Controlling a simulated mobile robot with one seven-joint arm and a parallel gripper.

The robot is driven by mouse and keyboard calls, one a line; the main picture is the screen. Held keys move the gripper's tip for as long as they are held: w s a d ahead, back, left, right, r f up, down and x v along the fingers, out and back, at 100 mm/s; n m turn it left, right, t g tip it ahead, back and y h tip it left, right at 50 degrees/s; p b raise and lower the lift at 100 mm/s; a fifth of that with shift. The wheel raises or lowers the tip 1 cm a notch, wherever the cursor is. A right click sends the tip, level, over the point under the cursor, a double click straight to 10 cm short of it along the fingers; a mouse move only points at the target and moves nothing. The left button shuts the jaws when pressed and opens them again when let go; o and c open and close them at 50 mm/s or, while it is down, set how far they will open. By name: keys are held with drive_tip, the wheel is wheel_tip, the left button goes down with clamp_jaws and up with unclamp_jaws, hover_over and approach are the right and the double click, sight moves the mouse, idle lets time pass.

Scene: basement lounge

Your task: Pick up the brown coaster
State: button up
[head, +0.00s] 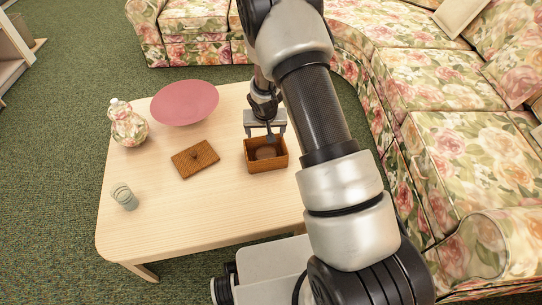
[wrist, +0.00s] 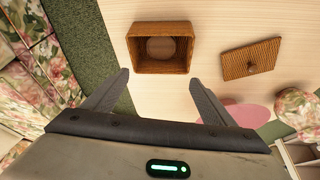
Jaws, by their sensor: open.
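The brown coaster (wrist: 161,48) appears as a round brown disc lying inside an open wooden box. In the head view the coaster (head: 266,153) shows only partly, behind the box's near wall. The wooden box (head: 267,168) stands on the table near its right side; in the wrist view the box (wrist: 160,67) is at the top centre. My gripper (head: 267,135) is over the far edge of the box in the head view.
A wooden lid with a knob (head: 195,159) lies left of the box. A pink plate (head: 185,102), a floral jar (head: 129,128) and a glass (head: 125,196) are also on the light wooden table (head: 190,220). A floral sofa (head: 440,95) borders the table on the right.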

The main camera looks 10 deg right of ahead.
drive_tip(key=b, duration=0.3)
approach(266, 153)
drive_tip(key=shift+x, duration=0.85)
drive_tip(key=shift+b+x, duration=1.25)
drive_tip(key=shift+x, duration=1.8)
drive_tip(key=shift+w+r, duration=0.1)
drive_tip(key=c, duration=0.8)
